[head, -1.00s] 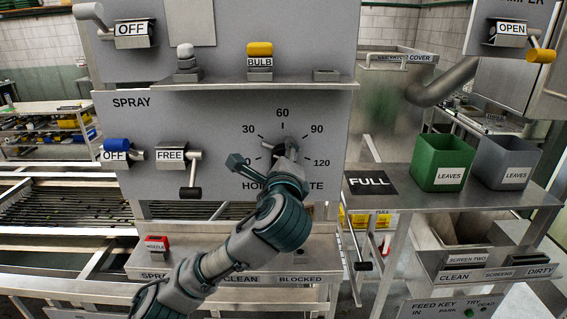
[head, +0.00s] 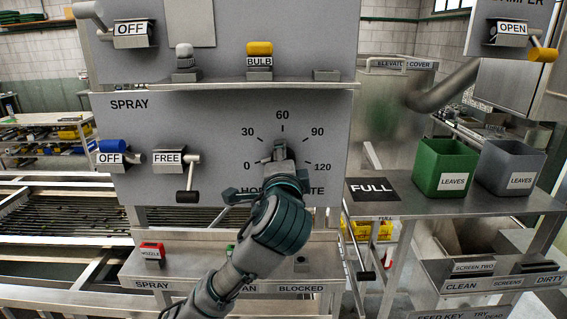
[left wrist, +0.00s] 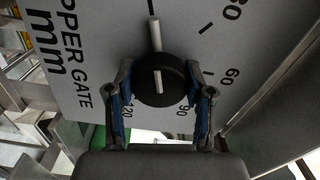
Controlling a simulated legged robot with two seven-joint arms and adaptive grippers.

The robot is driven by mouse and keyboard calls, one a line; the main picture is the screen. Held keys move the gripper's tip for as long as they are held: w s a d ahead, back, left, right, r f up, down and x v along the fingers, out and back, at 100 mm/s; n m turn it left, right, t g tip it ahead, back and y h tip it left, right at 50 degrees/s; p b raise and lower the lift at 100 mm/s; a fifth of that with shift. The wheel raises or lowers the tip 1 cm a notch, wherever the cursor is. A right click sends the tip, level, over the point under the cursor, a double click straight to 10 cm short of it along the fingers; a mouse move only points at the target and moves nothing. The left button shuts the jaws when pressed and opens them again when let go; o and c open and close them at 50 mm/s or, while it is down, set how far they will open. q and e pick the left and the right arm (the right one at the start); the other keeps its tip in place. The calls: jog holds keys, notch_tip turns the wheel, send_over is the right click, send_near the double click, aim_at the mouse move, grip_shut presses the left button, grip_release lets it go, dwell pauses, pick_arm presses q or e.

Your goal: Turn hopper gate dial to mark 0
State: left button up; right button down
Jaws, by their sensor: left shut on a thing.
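The hopper gate dial is on the grey panel (head: 215,125), inside a scale from 0 to 120. In the head view my left gripper (head: 280,156) covers most of it. The left wrist view shows the dial as a round black knob (left wrist: 174,84) with a pale pointer bar (left wrist: 154,36). My left gripper (left wrist: 160,92) is shut on the knob, one blue-padded finger on each side. In the head view a pointer tip (head: 264,159) sticks out left toward the 0 mark; I cannot tell whether it lines up exactly. My right gripper is out of view.
A shelf (head: 215,88) with a yellow bulb (head: 259,48) juts out above the dial. The FREE lever (head: 187,178) is to the left. A green bin (head: 440,167) and a grey bin (head: 509,166) stand on a ledge at right.

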pick_arm(q)
jog(key=shift+w+d+f, duration=0.1)
jog(key=shift+f, duration=0.3)
jog(key=o, duration=1.2)
jog(key=shift+c, duration=0.2)
jog(key=shift+r, duration=0.1)
jog(key=shift+r, duration=0.1)
jog(key=shift+s, duration=0.45)
jog(key=s, duration=1.1)
